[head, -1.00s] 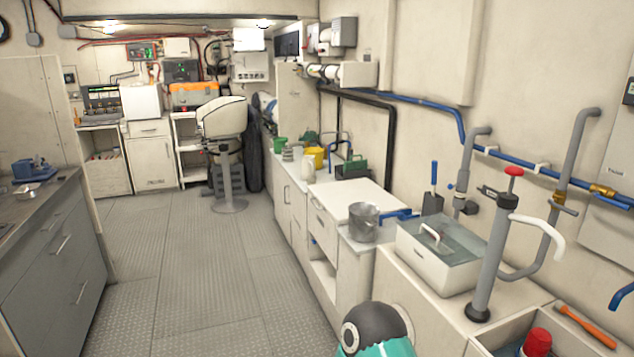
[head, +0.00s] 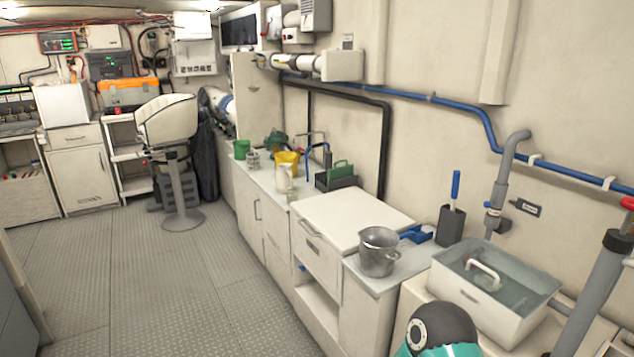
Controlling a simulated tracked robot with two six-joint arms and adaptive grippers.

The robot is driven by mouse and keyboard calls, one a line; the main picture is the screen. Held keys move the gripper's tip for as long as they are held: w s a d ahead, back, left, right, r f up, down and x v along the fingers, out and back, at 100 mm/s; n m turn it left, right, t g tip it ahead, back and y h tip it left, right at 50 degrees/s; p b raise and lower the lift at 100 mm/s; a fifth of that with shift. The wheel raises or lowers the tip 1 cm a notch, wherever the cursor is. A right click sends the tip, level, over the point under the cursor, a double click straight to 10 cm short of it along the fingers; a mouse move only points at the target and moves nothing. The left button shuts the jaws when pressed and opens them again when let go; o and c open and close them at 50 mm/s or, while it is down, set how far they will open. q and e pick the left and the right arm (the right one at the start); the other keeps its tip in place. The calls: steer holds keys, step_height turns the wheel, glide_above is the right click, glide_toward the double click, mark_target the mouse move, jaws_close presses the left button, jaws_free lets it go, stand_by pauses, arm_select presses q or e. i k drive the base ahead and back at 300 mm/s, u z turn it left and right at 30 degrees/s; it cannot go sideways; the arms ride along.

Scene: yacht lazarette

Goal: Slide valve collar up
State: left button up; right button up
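A grey vertical pipe (head: 503,180) stands against the right wall and bends over at its top. A wider grey sleeve with a small blue knob sits low on it, with a dark fitting (head: 494,214) below the knob. This looks like the valve collar, but it is small and I cannot be sure. Neither of my grippers is in view; only a teal and black part of my arm shows at the bottom.
A metal pot (head: 378,252) stands on the counter, with a dark holder (head: 450,225) behind it. A grey pump (head: 597,290) is cut off at the right edge. A pedestal seat (head: 167,120) stands farther back. The plated floor (head: 140,280) at left is clear.

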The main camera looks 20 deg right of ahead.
mark_target(498, 197)
steer(key=z, duration=0.35)
steer(key=i, duration=0.95)
steer(key=z, duration=0.6)
steer(key=k, duration=0.9)
steer(key=z, duration=0.25)
steer(key=i, duration=0.9)
steer(key=u, duration=0.1)
